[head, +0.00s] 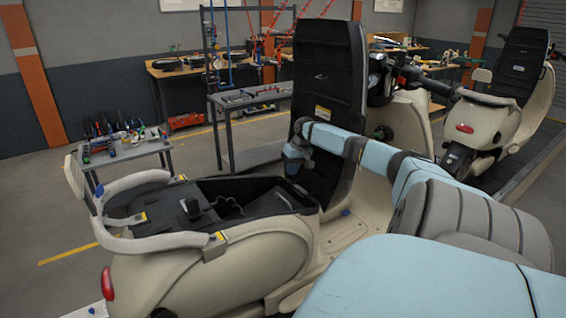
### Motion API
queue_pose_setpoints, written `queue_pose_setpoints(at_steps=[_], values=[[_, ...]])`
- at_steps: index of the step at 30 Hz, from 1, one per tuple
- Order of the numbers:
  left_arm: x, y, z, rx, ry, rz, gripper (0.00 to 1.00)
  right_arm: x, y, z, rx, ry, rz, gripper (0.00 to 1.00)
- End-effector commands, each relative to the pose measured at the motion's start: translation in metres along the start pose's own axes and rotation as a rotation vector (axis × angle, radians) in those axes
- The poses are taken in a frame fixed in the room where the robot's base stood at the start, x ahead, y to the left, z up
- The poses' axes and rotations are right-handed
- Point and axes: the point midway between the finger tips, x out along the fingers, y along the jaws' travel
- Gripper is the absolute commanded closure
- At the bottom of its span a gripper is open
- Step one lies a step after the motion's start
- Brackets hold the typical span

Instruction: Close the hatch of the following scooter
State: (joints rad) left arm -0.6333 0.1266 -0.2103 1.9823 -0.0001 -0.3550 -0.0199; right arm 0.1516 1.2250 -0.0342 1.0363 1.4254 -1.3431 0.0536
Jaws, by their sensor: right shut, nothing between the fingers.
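The near cream scooter (200,268) stands with its rear to the left. Its storage well (235,194) is uncovered, with dark fittings inside. A tall black panel, which looks like its raised hatch (325,60), stands nearly upright at the well's front end. My right arm crosses in front of the panel's lower part. My right gripper (294,168) points down, shut and empty, by the panel's lower left edge above the front of the well. Whether it touches the panel cannot be told. My left gripper is out of view.
Another cream scooter (490,120) with an upright black panel (516,65) stands at the back right on a raised platform (535,152). A grey grab rail (165,240) surrounds the near scooter's rear. A tool cart (125,152) stands at left; floor there is clear.

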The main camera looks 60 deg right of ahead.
Motion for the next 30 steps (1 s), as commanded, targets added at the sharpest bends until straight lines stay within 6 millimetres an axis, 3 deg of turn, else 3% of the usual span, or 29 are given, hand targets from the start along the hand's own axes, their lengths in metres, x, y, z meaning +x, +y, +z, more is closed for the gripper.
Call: queue_pose_setpoints(at_steps=[5,11,14,18,21,24,27,30], values=[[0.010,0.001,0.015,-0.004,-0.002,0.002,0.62,-0.011,0.015,-0.061,0.018,0.345,0.213,1.00],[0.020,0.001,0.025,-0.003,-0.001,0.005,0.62,-0.056,0.006,-0.125,-0.057,0.773,0.346,1.00],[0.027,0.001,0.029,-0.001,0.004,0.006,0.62,-0.088,-0.017,-0.153,-0.158,1.014,0.360,1.00],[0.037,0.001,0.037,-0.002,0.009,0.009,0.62,-0.136,-0.081,-0.176,-0.433,1.356,0.279,1.00],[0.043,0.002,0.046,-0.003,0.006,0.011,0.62,-0.155,-0.139,-0.171,-0.704,1.502,0.156,1.00],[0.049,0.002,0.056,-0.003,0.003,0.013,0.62,-0.154,-0.193,-0.149,-1.007,1.529,0.004,1.00],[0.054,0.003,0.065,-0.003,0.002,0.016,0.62,-0.135,-0.233,-0.117,-1.311,1.420,-0.143,1.00],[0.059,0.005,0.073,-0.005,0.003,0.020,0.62,-0.103,-0.250,-0.081,-1.576,1.184,-0.247,1.00]])
